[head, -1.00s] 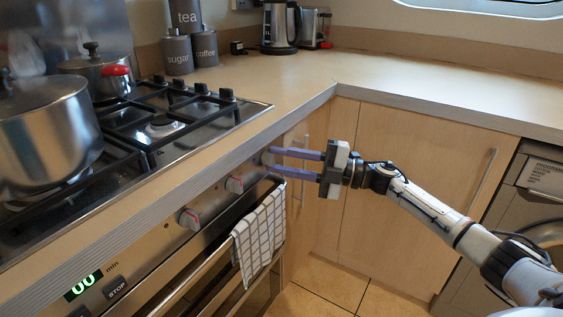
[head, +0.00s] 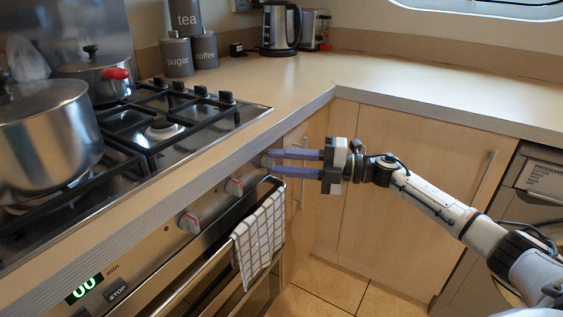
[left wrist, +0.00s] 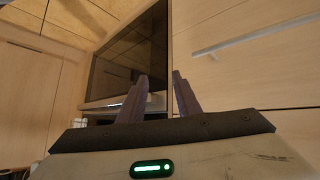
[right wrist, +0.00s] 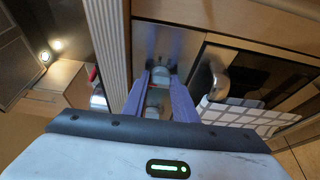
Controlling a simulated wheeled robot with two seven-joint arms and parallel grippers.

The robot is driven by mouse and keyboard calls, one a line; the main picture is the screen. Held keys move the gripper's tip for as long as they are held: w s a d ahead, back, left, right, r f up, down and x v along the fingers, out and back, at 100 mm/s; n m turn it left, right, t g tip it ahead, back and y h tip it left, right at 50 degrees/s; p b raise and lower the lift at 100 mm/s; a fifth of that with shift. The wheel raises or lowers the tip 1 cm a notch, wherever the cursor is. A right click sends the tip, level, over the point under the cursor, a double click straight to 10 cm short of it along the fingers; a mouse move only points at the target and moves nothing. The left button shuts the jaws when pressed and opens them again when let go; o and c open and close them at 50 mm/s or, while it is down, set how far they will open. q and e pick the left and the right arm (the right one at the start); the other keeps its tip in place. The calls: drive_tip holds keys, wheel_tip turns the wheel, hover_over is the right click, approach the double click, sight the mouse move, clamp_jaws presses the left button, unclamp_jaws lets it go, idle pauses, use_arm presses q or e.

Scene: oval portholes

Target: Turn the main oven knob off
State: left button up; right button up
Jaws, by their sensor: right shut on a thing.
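Several round silver knobs sit on the oven's front panel. The near knob (head: 190,222) and the middle knob (head: 234,187) show red marks. My right gripper (head: 271,162) reaches in from the right, its two purple fingers shut on the far knob (head: 265,159), the one closest to the corner. In the right wrist view the far knob (right wrist: 160,75) sits between the fingertips, partly hidden. I cannot read the knob labels. My left gripper (left wrist: 159,75) shows only in the left wrist view, with its fingers apart and nothing between them.
A checked towel (head: 260,236) hangs on the oven handle just below the knobs. Pots (head: 45,135) stand on the gas hob (head: 150,150) above. Wooden cupboard doors (head: 400,165) lie behind my right arm. The worktop (head: 400,85) at the right is clear.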

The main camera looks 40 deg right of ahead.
drive_tip(key=o, duration=1)
drive_tip(key=shift+o, duration=0.2)
drive_tip(key=v, duration=1)
drive_tip(key=shift+p, duration=0.35)
drive_tip(key=shift+r, duration=0.1)
